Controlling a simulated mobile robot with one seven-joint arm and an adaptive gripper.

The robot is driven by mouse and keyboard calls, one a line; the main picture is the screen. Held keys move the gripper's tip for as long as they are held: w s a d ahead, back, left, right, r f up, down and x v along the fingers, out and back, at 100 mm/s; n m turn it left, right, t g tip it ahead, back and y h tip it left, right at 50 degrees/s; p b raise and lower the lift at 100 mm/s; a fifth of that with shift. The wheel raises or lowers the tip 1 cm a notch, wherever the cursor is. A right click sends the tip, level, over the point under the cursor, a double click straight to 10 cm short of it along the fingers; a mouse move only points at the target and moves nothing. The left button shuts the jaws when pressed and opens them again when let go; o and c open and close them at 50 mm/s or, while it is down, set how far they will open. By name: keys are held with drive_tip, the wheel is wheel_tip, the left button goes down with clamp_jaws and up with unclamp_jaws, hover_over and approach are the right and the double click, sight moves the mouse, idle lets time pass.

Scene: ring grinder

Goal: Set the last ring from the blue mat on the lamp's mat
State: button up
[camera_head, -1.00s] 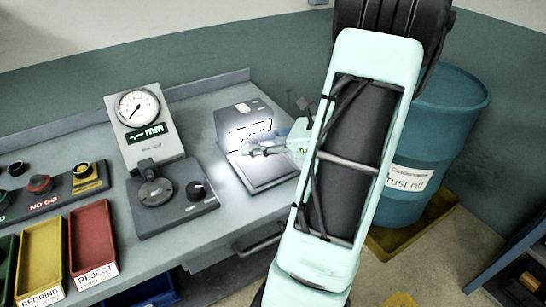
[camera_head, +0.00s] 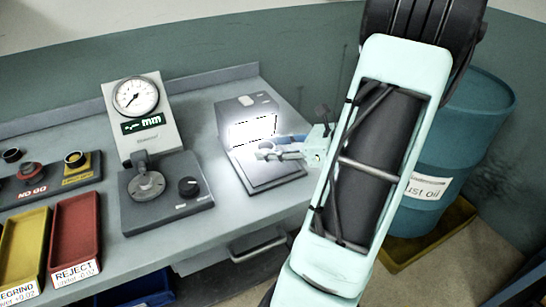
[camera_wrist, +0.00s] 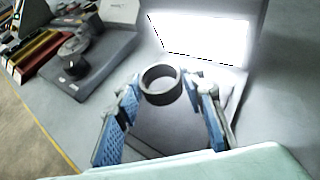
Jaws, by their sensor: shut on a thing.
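A dark metal ring (camera_wrist: 161,85) is between the blue-padded fingers of my gripper (camera_wrist: 167,88) in the wrist view. My gripper is shut on it, and its opening shows from above. In the head view my gripper (camera_head: 265,153) is over the lamp's mat, in front of the bright lamp (camera_head: 252,131); the ring is too small and washed out to make out there. The lamp's dark mat (camera_head: 282,176) lies flat at the lamp's foot, and it shows below the ring in the wrist view (camera_wrist: 175,128). The gap between ring and mat cannot be told. I see no blue mat.
A dial gauge on its stand (camera_head: 136,97) is left of the lamp. A red reject tray (camera_head: 76,228) and a yellow regrind tray (camera_head: 25,240) are at the far left. A blue drum (camera_head: 465,140) stands right of the bench. Bench top between gauge and lamp is clear.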

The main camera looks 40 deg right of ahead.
sight(272, 164)
drive_tip(key=f+b, duration=0.2)
drive_tip(key=f, duration=0.1)
drive_tip(key=shift+d, duration=0.2)
drive_tip(key=shift+f, duration=0.15)
drive_tip(key=shift+f+b, duration=0.15)
drive_tip(key=shift+b, duration=0.2)
drive_tip(key=o, duration=1.2)
drive_tip(key=shift+s+d+r, duration=0.1)
drive_tip(key=shift+s+r, duration=0.05)
drive_tip(key=shift+r, duration=0.15)
drive_tip(key=p+v, duration=0.1)
drive_tip(key=v, duration=1)
drive_tip(key=shift+s+d, duration=0.1)
drive_tip(key=shift+s, duration=0.15)
